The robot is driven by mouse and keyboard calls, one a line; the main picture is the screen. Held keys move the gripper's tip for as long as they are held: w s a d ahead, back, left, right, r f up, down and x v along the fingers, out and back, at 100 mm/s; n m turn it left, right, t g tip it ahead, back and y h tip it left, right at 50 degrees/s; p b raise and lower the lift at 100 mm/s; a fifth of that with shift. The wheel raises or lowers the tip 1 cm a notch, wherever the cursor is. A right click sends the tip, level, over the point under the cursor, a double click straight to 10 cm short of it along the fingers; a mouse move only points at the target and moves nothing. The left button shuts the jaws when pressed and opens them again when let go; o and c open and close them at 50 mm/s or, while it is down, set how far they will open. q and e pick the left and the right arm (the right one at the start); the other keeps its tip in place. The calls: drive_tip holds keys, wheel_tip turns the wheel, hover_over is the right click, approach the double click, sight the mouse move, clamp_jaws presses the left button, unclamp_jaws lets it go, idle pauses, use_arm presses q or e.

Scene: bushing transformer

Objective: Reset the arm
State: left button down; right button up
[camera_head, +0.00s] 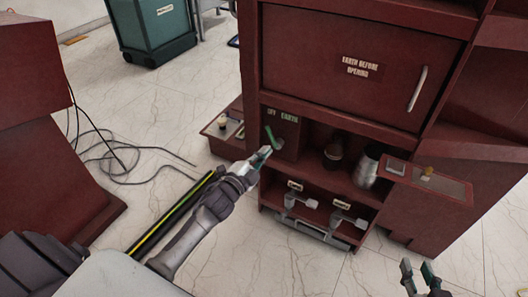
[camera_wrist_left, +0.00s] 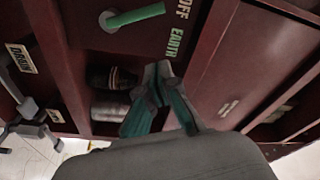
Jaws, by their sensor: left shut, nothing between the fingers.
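My left arm reaches in from the left in the head view. Its gripper (camera_head: 262,156) is shut and empty, just in front of the red cabinet (camera_head: 310,97). In the left wrist view the fingertips (camera_wrist_left: 158,75) meet. The green handle (camera_head: 271,138) is on the cabinet panel beside the OFF and EARTH labels, close above the gripper tips. It also shows at the upper left of the wrist view (camera_wrist_left: 135,16), apart from the fingers. My right gripper (camera_head: 418,269) is at the lower right of the head view, its two fingers apart with nothing visible between them.
The cabinet's open shelf holds a dark bushing (camera_head: 333,153) and a metallic cylinder (camera_head: 367,169). Grey levers (camera_head: 343,219) stick out below. A side ledge (camera_head: 440,183) juts out at right. Black cables (camera_head: 125,160) lie on the floor at left. A green bin (camera_head: 152,30) stands behind.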

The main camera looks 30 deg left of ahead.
idle(0.3)
